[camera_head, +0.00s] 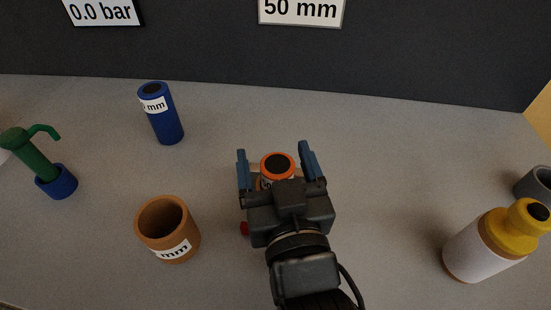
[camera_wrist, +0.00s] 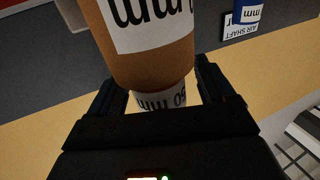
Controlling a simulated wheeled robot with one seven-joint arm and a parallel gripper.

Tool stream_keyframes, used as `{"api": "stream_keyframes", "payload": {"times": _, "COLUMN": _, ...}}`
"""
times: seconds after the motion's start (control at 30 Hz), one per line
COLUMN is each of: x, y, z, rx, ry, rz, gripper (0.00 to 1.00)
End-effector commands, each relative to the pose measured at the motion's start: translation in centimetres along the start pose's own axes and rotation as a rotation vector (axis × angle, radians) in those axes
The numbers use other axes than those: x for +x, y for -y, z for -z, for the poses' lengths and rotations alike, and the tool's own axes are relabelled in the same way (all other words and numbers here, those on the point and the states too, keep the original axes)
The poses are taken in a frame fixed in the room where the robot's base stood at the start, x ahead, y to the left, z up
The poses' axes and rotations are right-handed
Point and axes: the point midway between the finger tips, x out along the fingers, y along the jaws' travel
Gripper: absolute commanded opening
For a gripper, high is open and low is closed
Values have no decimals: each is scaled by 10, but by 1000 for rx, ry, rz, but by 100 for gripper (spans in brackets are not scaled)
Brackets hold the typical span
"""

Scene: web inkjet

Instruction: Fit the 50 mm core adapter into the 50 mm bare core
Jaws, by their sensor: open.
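My gripper (camera_head: 276,160) is open, with one blue finger on each side of an orange-rimmed round piece (camera_head: 277,161) with a dark centre, apparently the core adapter. In the wrist view a narrow piece with a "50 mm" label (camera_wrist: 162,100), upside down, lies between the open fingers (camera_wrist: 158,92). A wider brown cylinder with an "mm" label (camera_wrist: 152,66) adjoins or overlaps it in that view. I cannot tell whether the two pieces are joined. An open brown core (camera_head: 167,228) stands left of my gripper, its label cut to "mm". The parts under my gripper are hidden.
A blue labelled cylinder (camera_head: 162,117) stands at the back left, and a green pump-like tool on a blue base (camera_head: 56,181) at the far left. A white roll with a yellow fitting (camera_head: 486,246) and a grey ring (camera_head: 534,185) are at right. The back centre-right is clear.

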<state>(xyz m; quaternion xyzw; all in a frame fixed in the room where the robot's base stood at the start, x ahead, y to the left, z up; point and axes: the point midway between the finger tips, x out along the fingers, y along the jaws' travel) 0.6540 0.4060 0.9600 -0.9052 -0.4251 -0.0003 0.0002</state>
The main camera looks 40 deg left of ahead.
Motion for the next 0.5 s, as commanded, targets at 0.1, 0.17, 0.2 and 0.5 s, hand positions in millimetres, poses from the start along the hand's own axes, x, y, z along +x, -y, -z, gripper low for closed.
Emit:
{"api": "stream_keyframes", "payload": {"times": 0.1, "x": -1, "y": 0, "z": -1, "rx": 0, "ry": 1, "rz": 0, "gripper": 82}}
{"api": "stream_keyframes", "payload": {"times": 0.17, "x": -4, "y": 0, "z": -1, "rx": 0, "ry": 2, "rz": 0, "gripper": 82}}
{"api": "stream_keyframes", "payload": {"times": 0.2, "x": -7, "y": 0, "z": -1, "rx": 0, "ry": 2, "rz": 0, "gripper": 82}}
{"api": "stream_keyframes", "payload": {"times": 0.5, "x": -52, "y": 0, "z": -2, "rx": 0, "ry": 2, "rz": -1, "gripper": 82}}
